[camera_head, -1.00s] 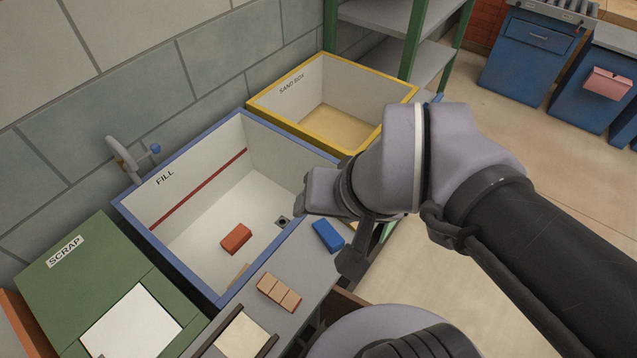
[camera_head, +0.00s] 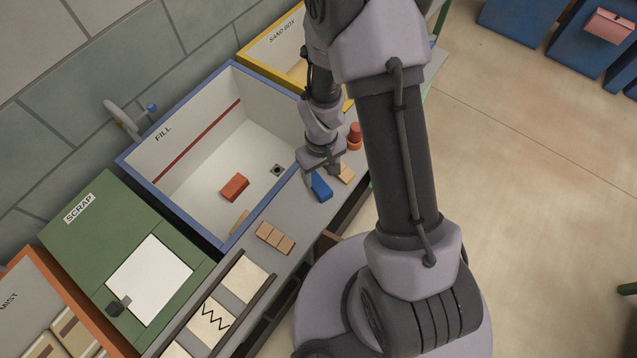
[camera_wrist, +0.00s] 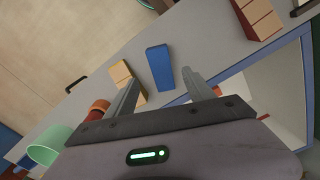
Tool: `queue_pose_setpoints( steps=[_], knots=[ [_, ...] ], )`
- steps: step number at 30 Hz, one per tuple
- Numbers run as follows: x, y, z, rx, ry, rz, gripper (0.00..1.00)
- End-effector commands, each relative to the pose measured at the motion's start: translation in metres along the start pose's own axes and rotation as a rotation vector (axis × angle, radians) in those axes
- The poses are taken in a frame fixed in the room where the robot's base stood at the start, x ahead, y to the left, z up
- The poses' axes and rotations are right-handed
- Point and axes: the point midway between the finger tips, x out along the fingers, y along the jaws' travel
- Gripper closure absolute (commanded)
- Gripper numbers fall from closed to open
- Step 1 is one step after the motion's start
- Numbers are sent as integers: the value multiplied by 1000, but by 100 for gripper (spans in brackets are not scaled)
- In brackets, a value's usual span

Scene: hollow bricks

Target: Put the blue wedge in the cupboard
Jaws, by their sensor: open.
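The blue wedge (camera_head: 320,187) lies on the grey counter in front of the basin marked FILL. In the wrist view the blue wedge (camera_wrist: 160,66) lies beyond the fingertips, roughly between their lines. My gripper (camera_head: 322,170) is above the counter just behind the wedge, pointing down. In the wrist view my gripper (camera_wrist: 163,78) shows two spread fingers with nothing between them. The gripper partly covers the wedge's upper end in the head view. I cannot tell which thing is the cupboard.
A tan block (camera_head: 346,173) lies close beside the wedge, with a red cylinder (camera_head: 355,132) behind it. A scored tan block (camera_head: 275,237) lies on the counter to the left. The FILL basin (camera_head: 172,133) holds a red brick (camera_head: 234,187). Blue cabinets (camera_head: 520,22) stand far right.

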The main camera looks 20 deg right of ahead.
Motion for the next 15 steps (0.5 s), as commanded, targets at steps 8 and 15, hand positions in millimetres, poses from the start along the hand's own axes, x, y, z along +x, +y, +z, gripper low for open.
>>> queue_pose_setpoints(
  steps=[8,15],
  knots=[
    [46,-1,0,1,-1,0,38],
    [72,-1,-1,1,2,0,38]
  ],
)
